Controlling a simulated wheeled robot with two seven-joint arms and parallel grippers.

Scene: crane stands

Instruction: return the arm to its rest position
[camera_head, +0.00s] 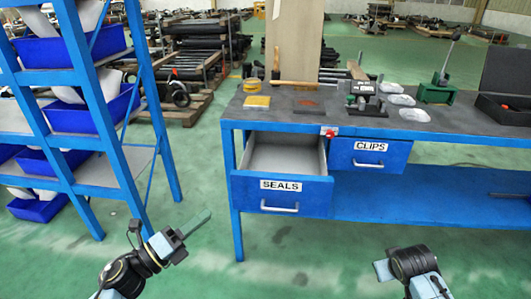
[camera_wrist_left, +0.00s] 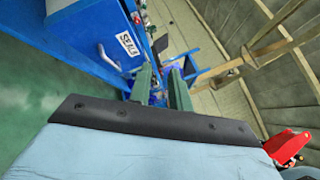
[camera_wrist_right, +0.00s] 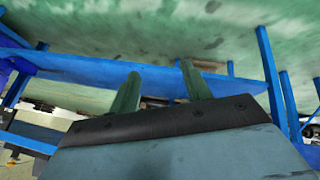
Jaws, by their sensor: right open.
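My left gripper (camera_head: 205,217) hangs in front of the blue workbench, to the lower left of the open SEALS drawer. In the left wrist view its two green fingers (camera_wrist_left: 160,85) are apart with nothing held between them. My right arm (camera_head: 410,264) shows at the lower right of the head view, with its gripper mostly out of sight behind the wrist. In the right wrist view the right gripper's green fingers (camera_wrist_right: 160,85) are spread wide and empty. Both grippers are clear of the bench.
The SEALS drawer (camera_head: 283,192) is pulled out from the blue workbench (camera_head: 440,195); it looks empty inside. A blue shelf rack (camera_head: 95,85) with bins stands at the left. The green floor before the bench is free.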

